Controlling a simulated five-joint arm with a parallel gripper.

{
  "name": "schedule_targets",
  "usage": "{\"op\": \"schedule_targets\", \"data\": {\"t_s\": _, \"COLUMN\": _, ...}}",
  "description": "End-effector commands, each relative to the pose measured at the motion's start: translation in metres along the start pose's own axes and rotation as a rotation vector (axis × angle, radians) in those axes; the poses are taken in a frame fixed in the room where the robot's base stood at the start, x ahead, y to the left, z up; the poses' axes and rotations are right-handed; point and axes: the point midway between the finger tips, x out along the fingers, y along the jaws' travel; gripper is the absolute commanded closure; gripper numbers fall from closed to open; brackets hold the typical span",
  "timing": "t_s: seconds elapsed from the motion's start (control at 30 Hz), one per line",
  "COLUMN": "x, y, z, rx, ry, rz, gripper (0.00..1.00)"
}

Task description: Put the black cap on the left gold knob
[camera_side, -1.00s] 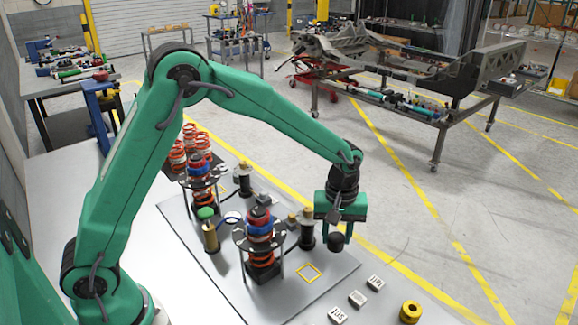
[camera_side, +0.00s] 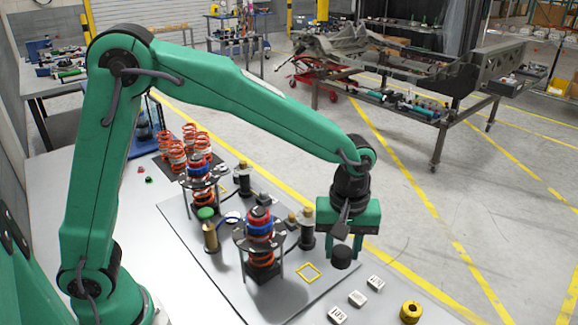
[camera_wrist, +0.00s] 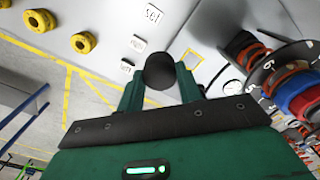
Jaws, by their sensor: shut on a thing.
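My gripper (camera_side: 341,240) is shut on the black cap (camera_side: 341,257), a short dark cylinder, held above the front right part of the grey plate (camera_side: 215,275). In the wrist view the cap (camera_wrist: 160,70) sits between my green fingertips (camera_wrist: 160,86). Two dark posts with gold tops stand on the plate: one nearer (camera_side: 307,214), left of the cap, and one farther back (camera_side: 243,166). A gold cylinder (camera_side: 211,238) with a green cap stands at the plate's left. I cannot tell which gold part is the left knob.
A spring assembly (camera_side: 262,262) with a dark disc stands left of my gripper, and another (camera_side: 200,180) farther back. A yellow square outline (camera_side: 307,272) marks the plate. White labelled blocks (camera_side: 357,298) and a yellow ring (camera_side: 410,312) lie at the front right.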

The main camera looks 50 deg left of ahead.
Motion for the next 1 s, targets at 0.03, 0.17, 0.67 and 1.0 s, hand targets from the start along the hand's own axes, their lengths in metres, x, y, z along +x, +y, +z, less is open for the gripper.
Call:
{"op": "schedule_targets", "data": {"t_s": 0.03, "x": 0.000, "y": 0.000, "z": 0.000, "rx": 0.000, "ry": 0.000, "rz": 0.000, "gripper": 0.86}}
{"op": "schedule_targets", "data": {"t_s": 0.17, "x": 0.000, "y": 0.000, "z": 0.000, "rx": 0.000, "ry": 0.000, "rz": 0.000, "gripper": 0.86}}
{"op": "schedule_targets", "data": {"t_s": 0.67, "x": -0.009, "y": -0.006, "z": -0.025, "rx": -0.078, "ry": 0.001, "rz": 0.002, "gripper": 0.86}}
{"op": "schedule_targets", "data": {"t_s": 1.0, "x": -0.036, "y": -0.036, "z": -0.098, "rx": -0.322, "ry": 0.001, "rz": 0.002, "gripper": 0.86}}
